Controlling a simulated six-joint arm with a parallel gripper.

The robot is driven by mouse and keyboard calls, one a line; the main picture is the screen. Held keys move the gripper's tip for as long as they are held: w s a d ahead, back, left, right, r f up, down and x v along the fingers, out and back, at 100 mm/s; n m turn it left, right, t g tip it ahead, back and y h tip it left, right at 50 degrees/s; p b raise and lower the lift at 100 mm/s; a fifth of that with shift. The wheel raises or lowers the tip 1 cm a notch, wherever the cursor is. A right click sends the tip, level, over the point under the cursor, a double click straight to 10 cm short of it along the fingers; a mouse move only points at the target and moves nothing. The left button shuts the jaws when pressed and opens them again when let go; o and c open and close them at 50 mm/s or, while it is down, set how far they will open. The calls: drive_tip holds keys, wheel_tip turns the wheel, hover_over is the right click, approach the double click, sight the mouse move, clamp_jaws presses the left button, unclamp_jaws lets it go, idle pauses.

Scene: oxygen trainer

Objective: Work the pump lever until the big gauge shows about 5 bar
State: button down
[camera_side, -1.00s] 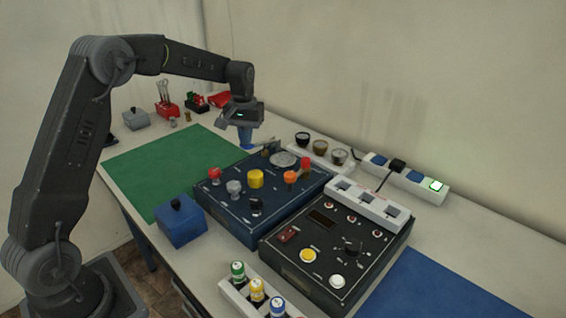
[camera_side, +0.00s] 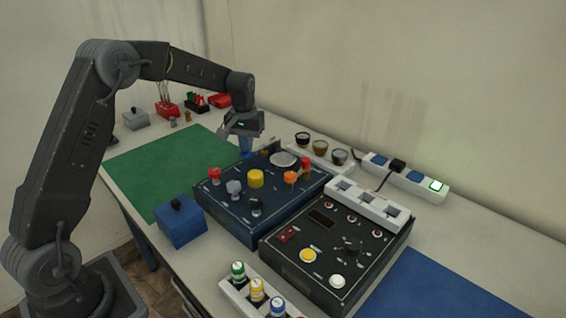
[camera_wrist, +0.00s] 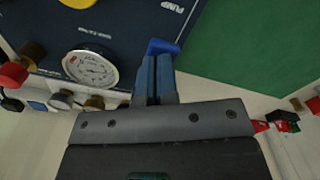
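The pump lever has a bright blue grip that shows in the wrist view (camera_wrist: 161,46) beside the PUMP lettering, and in the side view (camera_side: 247,155) at the back left of the dark blue panel (camera_side: 232,211). My gripper (camera_side: 246,147) points down with its fingertips at this grip, apparently touching it from above. In the wrist view the two bluish fingers (camera_wrist: 153,78) are close together, with a thin dark gap. They hide part of the lever. The big round white gauge (camera_wrist: 90,68) also shows in the side view (camera_side: 284,159); its reading is too small to tell.
A blue box (camera_side: 181,221) stands in front. The green mat (camera_side: 150,170) is clear.

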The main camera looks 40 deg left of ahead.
drive_tip(key=shift+f, duration=0.65)
drive_tip(key=shift+r, duration=2)
drive_tip(key=shift+f, duration=0.1)
